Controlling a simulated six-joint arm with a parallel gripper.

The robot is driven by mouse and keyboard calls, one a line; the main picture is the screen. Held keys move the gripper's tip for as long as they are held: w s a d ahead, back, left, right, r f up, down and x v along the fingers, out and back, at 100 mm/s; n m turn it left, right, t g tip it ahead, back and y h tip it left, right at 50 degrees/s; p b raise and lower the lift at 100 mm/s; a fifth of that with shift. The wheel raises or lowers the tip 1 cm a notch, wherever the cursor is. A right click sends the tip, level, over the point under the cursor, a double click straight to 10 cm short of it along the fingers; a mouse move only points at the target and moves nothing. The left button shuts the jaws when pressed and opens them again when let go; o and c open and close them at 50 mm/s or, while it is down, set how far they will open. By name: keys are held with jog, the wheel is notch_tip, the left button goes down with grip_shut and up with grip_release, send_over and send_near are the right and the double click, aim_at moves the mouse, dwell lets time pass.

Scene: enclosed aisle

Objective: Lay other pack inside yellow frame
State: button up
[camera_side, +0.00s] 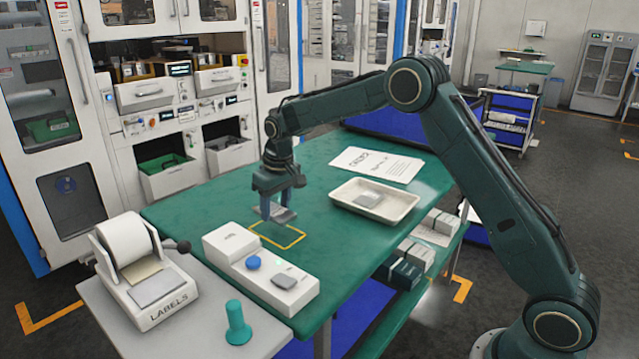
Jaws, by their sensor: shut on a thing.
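My gripper (277,211) is shut on a grey pack (284,215) and holds it above the green table, over the far side of the yellow frame. The yellow frame (296,245) is a thin outline marked on the green table top, and no pack lies inside its visible part. Another grey pack (368,199) lies in a cream tray (400,215) to the right of my gripper. My fingers hide part of the held pack.
A white device with a blue button (235,252) stands just in front of the yellow frame. Printed paper sheets (376,164) lie behind the tray. A label dispenser (140,275) and a teal stamp-like object (238,322) stand on a grey side table at front left.

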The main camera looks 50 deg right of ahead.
aim_at(277, 211)
jog(key=shift+f, duration=2.15)
jog(key=shift+f, duration=0.15)
jog(key=o, duration=1)
jog(key=r, duration=0.4)
jog(key=s+r, duration=0.1)
jog(key=r, duration=0.6)
jog(key=shift+s+r, duration=0.35)
jog(key=shift+r, duration=0.25)
jog(key=shift+s, duration=0.1)
